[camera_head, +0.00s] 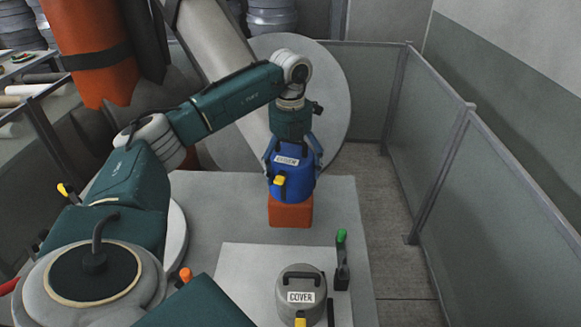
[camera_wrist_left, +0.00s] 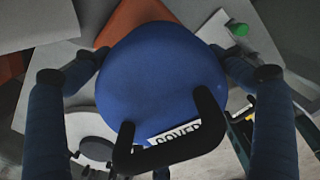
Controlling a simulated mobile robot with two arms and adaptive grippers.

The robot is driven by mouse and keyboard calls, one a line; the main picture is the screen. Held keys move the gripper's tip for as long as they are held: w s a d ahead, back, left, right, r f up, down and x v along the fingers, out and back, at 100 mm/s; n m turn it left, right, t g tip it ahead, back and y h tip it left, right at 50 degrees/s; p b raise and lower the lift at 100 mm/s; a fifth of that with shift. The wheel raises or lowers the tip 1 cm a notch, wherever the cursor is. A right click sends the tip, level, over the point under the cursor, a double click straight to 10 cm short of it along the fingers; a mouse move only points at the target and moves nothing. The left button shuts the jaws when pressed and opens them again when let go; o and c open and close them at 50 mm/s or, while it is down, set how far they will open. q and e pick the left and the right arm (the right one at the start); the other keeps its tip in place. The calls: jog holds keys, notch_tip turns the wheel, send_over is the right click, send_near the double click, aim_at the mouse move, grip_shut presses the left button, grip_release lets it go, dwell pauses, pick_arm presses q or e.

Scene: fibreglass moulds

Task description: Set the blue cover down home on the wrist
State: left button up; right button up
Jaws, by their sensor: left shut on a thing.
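The blue cover (camera_head: 297,186), a rounded can with a black handle, a yellow latch and a COVER label, stands upright in my left gripper (camera_head: 292,155). The gripper points down and its fingers clasp the cover's sides. In the left wrist view the cover (camera_wrist_left: 160,75) fills the space between the fingers. An orange block (camera_head: 290,213) is directly below the cover in the head view; I cannot tell whether they touch. It also shows in the left wrist view (camera_wrist_left: 138,14). I cannot make out a separate wrist on the table. My right gripper is out of view.
A grey can labelled COVER (camera_head: 301,283) stands on a pale sheet (camera_head: 245,265) at the front. A green-tipped black tool (camera_head: 342,260) is beside it. Grey panels (camera_head: 470,165) bound the right side. A large grey disc (camera_head: 325,80) stands behind.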

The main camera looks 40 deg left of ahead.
pick_arm(q)
jog(key=shift+s+f, duration=0.1)
jog(key=shift+f, duration=0.2)
jog(key=o, duration=1)
notch_tip(320, 180, up, 12)
jog(key=shift+f, duration=0.1)
